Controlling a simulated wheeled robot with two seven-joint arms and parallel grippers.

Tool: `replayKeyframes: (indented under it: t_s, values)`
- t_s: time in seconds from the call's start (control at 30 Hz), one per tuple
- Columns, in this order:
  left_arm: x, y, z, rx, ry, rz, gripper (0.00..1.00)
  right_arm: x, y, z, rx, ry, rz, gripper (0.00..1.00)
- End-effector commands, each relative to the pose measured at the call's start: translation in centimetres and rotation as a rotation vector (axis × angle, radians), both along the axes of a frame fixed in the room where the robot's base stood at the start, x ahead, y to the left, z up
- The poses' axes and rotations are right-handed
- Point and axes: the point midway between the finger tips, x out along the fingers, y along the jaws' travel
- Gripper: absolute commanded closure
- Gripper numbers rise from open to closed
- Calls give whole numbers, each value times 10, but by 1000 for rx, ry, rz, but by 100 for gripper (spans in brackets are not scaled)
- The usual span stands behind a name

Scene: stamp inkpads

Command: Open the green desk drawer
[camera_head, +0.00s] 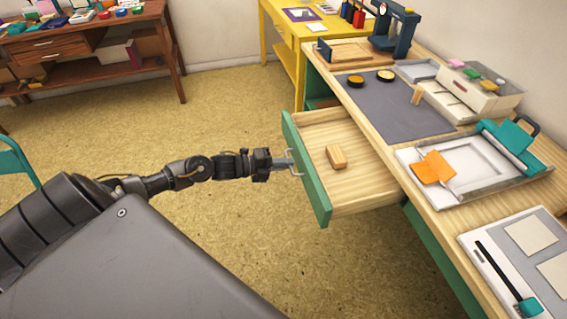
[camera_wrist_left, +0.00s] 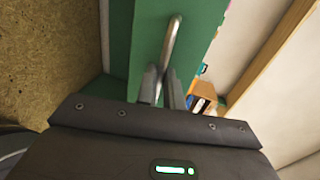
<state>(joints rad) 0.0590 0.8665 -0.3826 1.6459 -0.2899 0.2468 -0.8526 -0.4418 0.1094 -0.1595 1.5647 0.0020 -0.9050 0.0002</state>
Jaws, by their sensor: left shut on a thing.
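The green desk drawer (camera_head: 306,168) is pulled out from the desk, with its pale wood inside showing in the head view. Its green front also shows in the left wrist view (camera_wrist_left: 150,45). A metal bar handle (camera_wrist_left: 172,42) stands out from the front. My left gripper (camera_head: 292,163) is at the drawer's front, with its fingers (camera_wrist_left: 162,88) shut on the handle. A small wooden block (camera_head: 337,156) lies inside the drawer. My right gripper is not in view.
A yellow table (camera_head: 283,30) and a brown desk (camera_head: 150,20) stand behind. The floor left of the drawer is clear.

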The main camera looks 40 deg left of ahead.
Motion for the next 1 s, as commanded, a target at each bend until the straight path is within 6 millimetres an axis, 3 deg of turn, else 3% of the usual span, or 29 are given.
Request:
replayKeyframes:
  t_s: [0.17,0.2,0.37,0.73,1.0]
  values:
    - [-1,0,0,0,0,-1,100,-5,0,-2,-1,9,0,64]
    - [-1,0,0,0,0,0,90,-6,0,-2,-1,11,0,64]
    - [-1,1,0,0,0,1,70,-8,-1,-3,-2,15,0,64]
    - [-6,6,1,1,1,1,70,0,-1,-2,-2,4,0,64]
    - [-45,36,10,3,5,-1,70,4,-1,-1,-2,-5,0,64]
